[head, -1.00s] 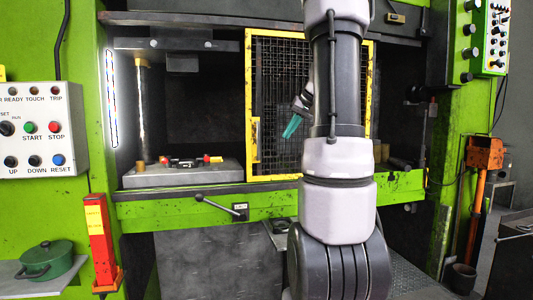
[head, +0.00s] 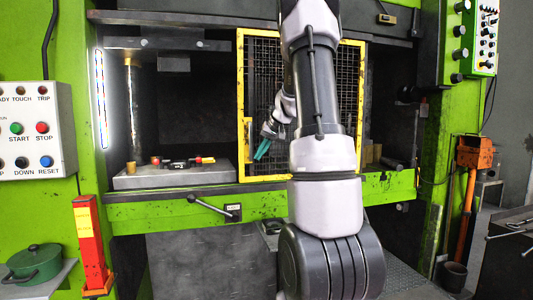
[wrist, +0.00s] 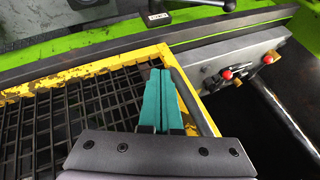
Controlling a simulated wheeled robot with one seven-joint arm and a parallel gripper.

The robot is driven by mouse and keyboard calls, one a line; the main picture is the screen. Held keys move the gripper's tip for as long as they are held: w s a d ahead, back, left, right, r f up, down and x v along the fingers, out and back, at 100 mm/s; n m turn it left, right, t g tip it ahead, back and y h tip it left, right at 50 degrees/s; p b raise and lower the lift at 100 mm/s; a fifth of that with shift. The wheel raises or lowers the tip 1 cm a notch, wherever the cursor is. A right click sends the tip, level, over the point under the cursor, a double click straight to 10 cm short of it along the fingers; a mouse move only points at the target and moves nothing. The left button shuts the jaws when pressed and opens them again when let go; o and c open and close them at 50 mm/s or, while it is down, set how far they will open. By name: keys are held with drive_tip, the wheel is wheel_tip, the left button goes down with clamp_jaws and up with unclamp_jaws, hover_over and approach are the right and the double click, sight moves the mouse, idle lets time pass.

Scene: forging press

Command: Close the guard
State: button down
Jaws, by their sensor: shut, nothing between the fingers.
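The guard (head: 241,100) is a yellow-framed dark mesh panel. In the head view it stands across the middle of the press opening, with the left part uncovered. It also shows in the wrist view (wrist: 70,76). My gripper (head: 261,150) has teal fingers, shut and empty, just right of that edge in the head view. In the wrist view my gripper (wrist: 163,98) lies over the mesh and the frame corner, beside a grey bar (wrist: 194,98). I cannot tell whether it touches. My arm hides the guard's right part.
A grey die bed (head: 170,177) with red-tipped parts (head: 190,162) lies left of the guard. A lever (head: 210,206) sticks out from the green front beam. A button panel (head: 30,130) and a red-orange post (head: 90,240) stand at the left.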

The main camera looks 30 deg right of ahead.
drive_tip(key=shift+a, duration=0.2)
drive_tip(key=w+a, duration=0.4)
drive_tip(key=a, duration=1.2)
drive_tip(key=w+a, duration=0.4)
drive_tip(key=a, duration=1.3)
drive_tip(key=w+a, duration=0.4)
drive_tip(key=a, duration=1.2)
drive_tip(key=shift+a, duration=0.25)
drive_tip(key=shift+s+a+r, duration=0.1)
drive_tip(key=shift+r, duration=0.05)
